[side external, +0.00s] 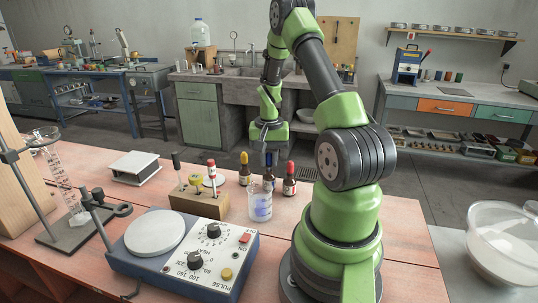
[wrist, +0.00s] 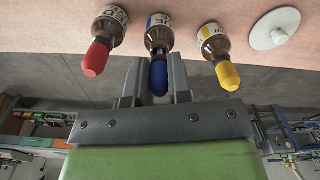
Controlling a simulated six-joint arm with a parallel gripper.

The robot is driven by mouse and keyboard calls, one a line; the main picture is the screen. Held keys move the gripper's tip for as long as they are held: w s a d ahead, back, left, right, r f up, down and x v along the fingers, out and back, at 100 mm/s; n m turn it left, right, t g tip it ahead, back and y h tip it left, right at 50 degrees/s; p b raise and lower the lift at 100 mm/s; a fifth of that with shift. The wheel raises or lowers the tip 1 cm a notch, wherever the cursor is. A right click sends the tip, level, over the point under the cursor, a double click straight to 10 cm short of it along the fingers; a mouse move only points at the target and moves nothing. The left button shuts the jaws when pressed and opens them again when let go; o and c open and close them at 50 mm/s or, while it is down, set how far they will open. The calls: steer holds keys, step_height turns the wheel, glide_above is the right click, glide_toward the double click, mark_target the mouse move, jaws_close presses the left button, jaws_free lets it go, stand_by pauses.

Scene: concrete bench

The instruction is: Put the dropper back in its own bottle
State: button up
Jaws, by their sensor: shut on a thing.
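My gripper (side external: 268,146) points down over a row of small brown bottles. In the wrist view its fingers (wrist: 156,88) are shut on the blue dropper bulb (wrist: 158,78). The brown bottle with the blue-edged label (wrist: 160,34) is directly in line with that bulb, between a red-topped bottle (wrist: 106,30) and a yellow-topped bottle (wrist: 214,42). In the side view the blue bulb (side external: 269,159) appears at the neck of the middle bottle (side external: 269,177). The dropper's glass part is hidden, and I cannot tell whether it is fully seated.
A wooden block (side external: 198,203) holding several upright tools stands to the left. A blue hotplate (side external: 180,262) lies farther forward. A white round object (wrist: 276,29) is beside the yellow-topped bottle.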

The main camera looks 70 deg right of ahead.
mark_target(268, 153)
steer(key=shift+f, duration=0.45)
steer(key=o, duration=1.1)
steer(key=shift+r, duration=3.5)
steer(key=shift+r, duration=0.1)
